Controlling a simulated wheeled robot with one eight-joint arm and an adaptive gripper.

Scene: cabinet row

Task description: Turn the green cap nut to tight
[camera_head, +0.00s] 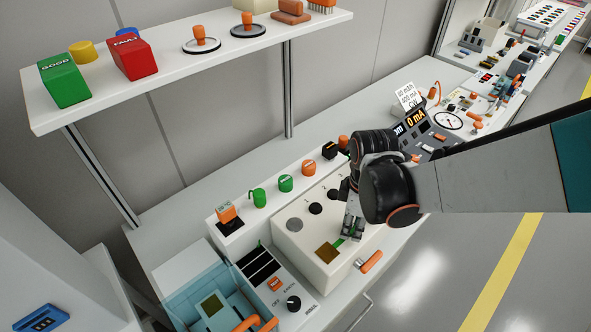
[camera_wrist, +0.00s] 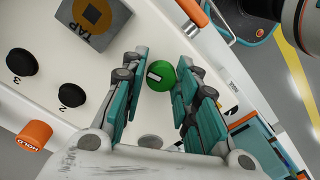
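The green cap nut (camera_wrist: 161,75) shows in the wrist view as a round green cap with a pale bar mark on its face. It lies between the two fingers of my gripper (camera_wrist: 161,62), close to the fingertips. The right finger is very near its edge, and a narrow gap shows on the left; contact is not clear. In the head view my gripper (camera_head: 352,228) points down over the right part of the cream box (camera_head: 290,240). The fingers largely hide the nut there.
Numbered black knobs (camera_wrist: 72,95) and an orange HOLD button (camera_wrist: 34,135) lie left of the fingers in the wrist view. A TAP pad (camera_wrist: 97,14) is above left. An orange handle (camera_head: 371,261) sits at the bench front. A shelf (camera_head: 180,70) overhangs the back.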

